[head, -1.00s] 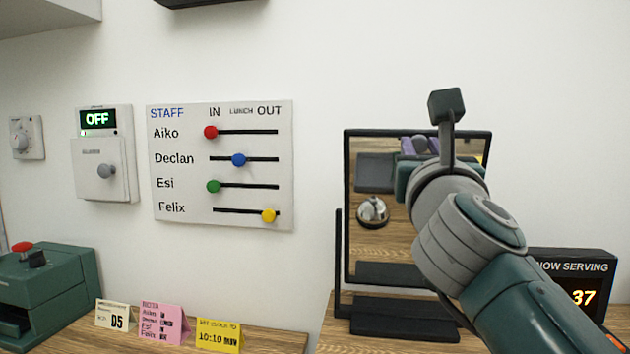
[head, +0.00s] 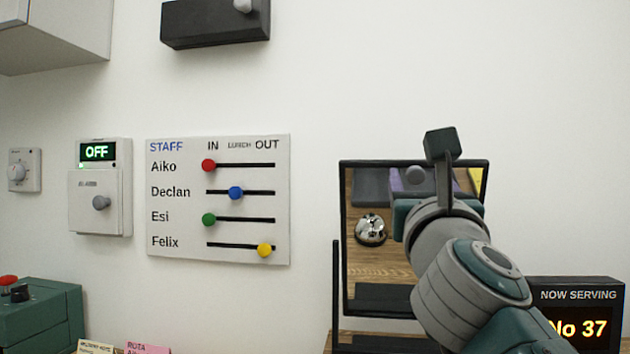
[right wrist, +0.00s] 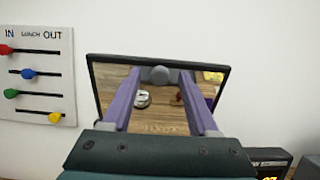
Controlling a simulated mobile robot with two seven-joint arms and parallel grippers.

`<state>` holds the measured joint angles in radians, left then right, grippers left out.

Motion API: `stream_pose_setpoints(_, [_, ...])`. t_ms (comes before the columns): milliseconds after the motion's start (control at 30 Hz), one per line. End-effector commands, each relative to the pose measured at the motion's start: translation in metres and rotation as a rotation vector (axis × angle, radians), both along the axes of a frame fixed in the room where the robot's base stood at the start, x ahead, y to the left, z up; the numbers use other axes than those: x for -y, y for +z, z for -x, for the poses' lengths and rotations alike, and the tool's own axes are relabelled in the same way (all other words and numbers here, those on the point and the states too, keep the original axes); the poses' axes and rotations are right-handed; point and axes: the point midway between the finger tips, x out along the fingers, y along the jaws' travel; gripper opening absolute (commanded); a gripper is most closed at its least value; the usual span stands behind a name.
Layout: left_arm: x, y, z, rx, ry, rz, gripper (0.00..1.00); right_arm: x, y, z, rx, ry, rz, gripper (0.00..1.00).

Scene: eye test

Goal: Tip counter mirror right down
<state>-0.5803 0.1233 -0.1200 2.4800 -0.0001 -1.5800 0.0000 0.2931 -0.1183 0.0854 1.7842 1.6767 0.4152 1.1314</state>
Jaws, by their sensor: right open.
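The counter mirror (head: 378,262) has a black frame and stands at the right of the head view, its top edge slightly sloping in the picture. A grey knob (right wrist: 159,75) shows near the middle of its top edge. My right gripper (head: 416,182) is in front of the mirror's upper part. In the right wrist view its two purple fingers (right wrist: 160,78) are open, one on each side of the knob. I cannot tell whether they touch it or the glass. My arm hides the mirror's lower right. My left gripper is not in view.
A dark display reading No 37 (head: 575,312) stands close at the mirror's right. The staff board (head: 220,225) with coloured sliders and an OFF box (head: 97,215) hang left. A black wall unit (head: 213,27) is above. The bell shows only as a reflection.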

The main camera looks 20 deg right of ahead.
Motion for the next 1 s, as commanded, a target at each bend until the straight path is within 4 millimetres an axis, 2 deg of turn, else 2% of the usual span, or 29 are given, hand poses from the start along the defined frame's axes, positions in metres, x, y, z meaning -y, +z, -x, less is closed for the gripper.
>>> stream_pose_setpoints(267, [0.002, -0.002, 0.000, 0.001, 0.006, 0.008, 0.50, -0.006, -0.005, 0.009, -0.002, 0.002, 0.001, 0.60])
stream_pose_setpoints(600, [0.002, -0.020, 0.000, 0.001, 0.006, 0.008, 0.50, -0.038, -0.030, 0.062, -0.002, 0.000, -0.002, 0.60])
stream_pose_setpoints(700, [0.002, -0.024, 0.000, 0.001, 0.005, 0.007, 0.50, -0.044, -0.034, 0.072, -0.002, 0.001, -0.001, 0.60])
stream_pose_setpoints(1000, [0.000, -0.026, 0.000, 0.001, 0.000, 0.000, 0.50, -0.049, -0.034, 0.080, 0.000, 0.000, 0.000, 0.60])
